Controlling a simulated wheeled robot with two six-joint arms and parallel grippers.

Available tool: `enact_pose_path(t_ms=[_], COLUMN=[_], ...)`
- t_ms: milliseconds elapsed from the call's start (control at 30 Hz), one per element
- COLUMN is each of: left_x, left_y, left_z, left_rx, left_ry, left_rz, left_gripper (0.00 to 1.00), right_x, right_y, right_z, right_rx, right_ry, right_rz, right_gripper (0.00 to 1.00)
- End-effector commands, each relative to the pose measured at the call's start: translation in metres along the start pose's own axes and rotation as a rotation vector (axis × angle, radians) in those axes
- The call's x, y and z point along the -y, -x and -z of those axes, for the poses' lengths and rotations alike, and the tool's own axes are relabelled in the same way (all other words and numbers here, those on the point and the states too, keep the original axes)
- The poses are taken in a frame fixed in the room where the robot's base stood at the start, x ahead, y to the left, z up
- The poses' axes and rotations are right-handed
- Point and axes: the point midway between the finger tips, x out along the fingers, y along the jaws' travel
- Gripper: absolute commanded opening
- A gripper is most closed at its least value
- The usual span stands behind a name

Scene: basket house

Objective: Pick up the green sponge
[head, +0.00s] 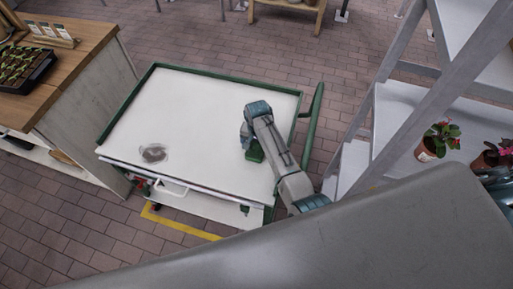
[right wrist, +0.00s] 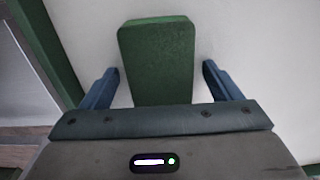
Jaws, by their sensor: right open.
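The green sponge (right wrist: 157,55) lies flat on the white cart top (head: 200,110). In the head view a small part of the sponge (head: 254,153) shows beside my right gripper, and the rest is hidden by the arm. My right gripper (right wrist: 160,85) is open. Its two blue fingers stand apart on the left and right of the sponge's near part, with a gap on each side. In the head view my right gripper (head: 247,138) is low over the right part of the cart. My left gripper is in neither view.
The cart has a raised green rim and a green handle (head: 313,125) on the right. A round, clear-edged item (head: 154,153) lies at its left front. A white ladder shelf with potted flowers (head: 438,141) stands right, a wooden counter (head: 75,65) left. The cart's middle is clear.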

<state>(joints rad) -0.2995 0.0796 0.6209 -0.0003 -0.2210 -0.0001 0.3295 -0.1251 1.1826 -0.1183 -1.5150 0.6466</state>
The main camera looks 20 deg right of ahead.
Motion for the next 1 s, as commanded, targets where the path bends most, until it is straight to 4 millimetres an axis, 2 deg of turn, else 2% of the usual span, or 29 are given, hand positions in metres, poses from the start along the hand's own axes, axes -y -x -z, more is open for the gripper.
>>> enact_pose_path(t_ms=[100,333,767,1000], left_x=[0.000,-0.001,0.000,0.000], left_y=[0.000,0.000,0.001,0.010], left_z=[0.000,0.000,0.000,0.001], left_rx=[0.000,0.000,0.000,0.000], left_ry=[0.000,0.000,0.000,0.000], left_rz=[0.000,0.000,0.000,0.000], left_gripper=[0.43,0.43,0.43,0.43], right_x=[0.000,0.000,0.000,-0.001], right_y=[0.000,0.000,0.002,0.010], right_z=[0.000,0.000,0.000,0.002], right_rx=[0.000,0.000,0.000,0.000], right_ry=[0.000,0.000,0.000,0.001], right_rz=[0.000,0.000,0.000,0.000], right_gripper=[0.83,0.37,0.37,0.37])
